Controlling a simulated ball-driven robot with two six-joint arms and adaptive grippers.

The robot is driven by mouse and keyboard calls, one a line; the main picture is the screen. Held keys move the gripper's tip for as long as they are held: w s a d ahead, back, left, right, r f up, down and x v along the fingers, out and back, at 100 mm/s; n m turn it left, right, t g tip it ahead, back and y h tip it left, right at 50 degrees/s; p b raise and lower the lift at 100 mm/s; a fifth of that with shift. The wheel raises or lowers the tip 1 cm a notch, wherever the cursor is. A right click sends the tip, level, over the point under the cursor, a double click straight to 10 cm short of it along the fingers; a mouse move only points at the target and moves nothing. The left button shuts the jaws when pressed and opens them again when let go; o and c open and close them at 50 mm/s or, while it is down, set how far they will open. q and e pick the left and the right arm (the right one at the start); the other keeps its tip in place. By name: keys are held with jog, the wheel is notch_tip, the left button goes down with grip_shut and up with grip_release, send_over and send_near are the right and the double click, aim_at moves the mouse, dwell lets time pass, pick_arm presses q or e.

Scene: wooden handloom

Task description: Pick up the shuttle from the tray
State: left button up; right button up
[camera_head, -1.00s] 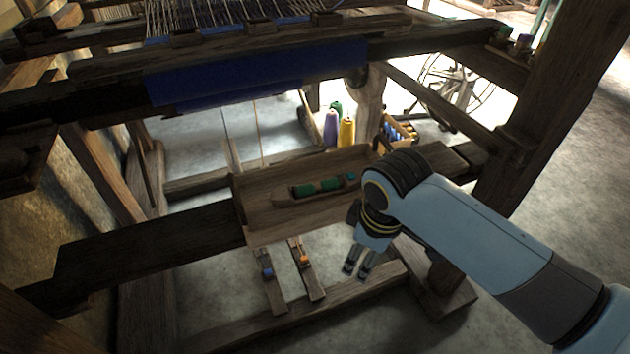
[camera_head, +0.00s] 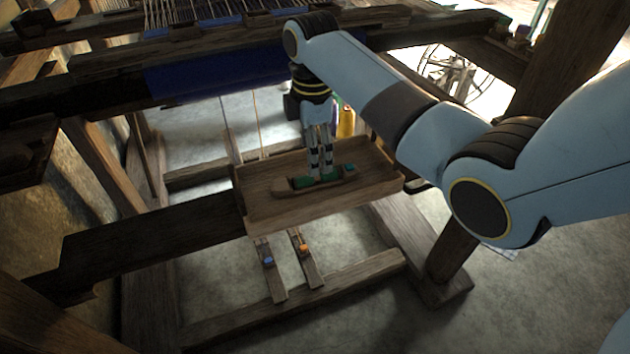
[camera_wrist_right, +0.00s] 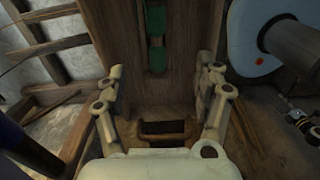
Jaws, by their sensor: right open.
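The shuttle (camera_head: 302,183), a wooden boat shape with green yarn wound in it and a teal right end, lies in the wooden tray (camera_head: 318,208). My right gripper (camera_head: 320,172) points down over the middle of the shuttle, its fingers hiding part of it. In the right wrist view the gripper (camera_wrist_right: 163,75) is open, with nothing between its fingers. The green yarn of the shuttle (camera_wrist_right: 155,38) shows there beyond the fingertips. I cannot tell whether the fingers touch the shuttle. My left gripper is not in view.
The loom's blue cloth (camera_head: 215,75) and beams stand behind the tray. A yellow cone (camera_head: 346,122) shows behind my right gripper. Two pedals with a blue (camera_head: 268,261) and an orange piece (camera_head: 303,248) lie below the tray. A wooden post (camera_head: 555,70) stands at the right.

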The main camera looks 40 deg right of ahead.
aim_at(282, 188)
notch_tip(282, 188, down, 3)
jog(key=shift+b, duration=0.3)
jog(key=f, duration=0.1)
jog(key=f+b, duration=0.1)
jog(key=f, duration=0.3)
jog(key=shift+w+d, duration=0.15)
jog(key=shift+d, duration=0.25)
jog(key=shift+r, duration=0.1)
jog(key=c, duration=1.3)
jog(key=shift+r, duration=0.1)
